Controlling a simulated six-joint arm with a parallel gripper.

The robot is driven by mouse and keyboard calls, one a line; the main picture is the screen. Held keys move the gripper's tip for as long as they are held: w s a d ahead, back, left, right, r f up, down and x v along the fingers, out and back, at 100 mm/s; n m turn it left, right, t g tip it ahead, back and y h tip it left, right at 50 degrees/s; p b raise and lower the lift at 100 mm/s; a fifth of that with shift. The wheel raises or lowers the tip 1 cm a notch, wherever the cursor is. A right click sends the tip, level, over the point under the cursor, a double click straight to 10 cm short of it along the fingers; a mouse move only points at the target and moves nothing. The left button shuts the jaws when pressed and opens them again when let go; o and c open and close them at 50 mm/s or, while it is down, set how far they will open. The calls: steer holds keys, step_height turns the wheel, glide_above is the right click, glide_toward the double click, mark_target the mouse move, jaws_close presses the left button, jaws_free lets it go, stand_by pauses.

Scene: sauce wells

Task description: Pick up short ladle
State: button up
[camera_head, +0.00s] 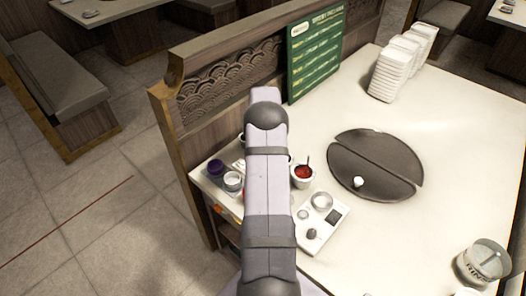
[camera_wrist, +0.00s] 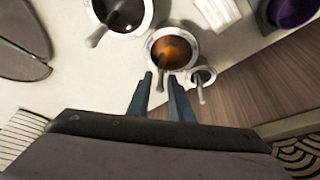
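In the wrist view, my gripper (camera_wrist: 160,77) is open, its two dark fingers apart and pointing at a round white-rimmed bowl of orange-brown sauce (camera_wrist: 175,50). A short dark handle (camera_wrist: 161,74) leans over this bowl's near rim, between the fingertips in the picture; I cannot tell whether they touch it. A small cup (camera_wrist: 208,74) to the right has a grey handle (camera_wrist: 201,96) sticking out. A larger bowl of dark sauce (camera_wrist: 128,16) at upper left holds a ladle with a longer handle (camera_wrist: 97,37). I cannot tell for sure which ladle is the short one. My arm hides my gripper in the head view.
In the head view, a red sauce bowl (camera_head: 303,181), a white cup (camera_head: 233,183) and a purple container (camera_head: 215,168) stand near my arm. A control box (camera_head: 322,225), dark round plate (camera_head: 365,150), stacked white items (camera_head: 400,65) and a wooden partition (camera_head: 160,120) are around.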

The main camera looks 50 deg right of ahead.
jaws_close()
step_height(320, 180, up, 9)
steer(key=b, duration=0.3)
steer(key=shift+f+b, duration=0.15)
steer(key=shift+b, duration=0.15)
steer(key=shift+r, duration=0.7)
steer(key=shift+f+b, duration=2.35)
steer(key=shift+f, duration=2.25)
steer(key=shift+a, duration=0.15)
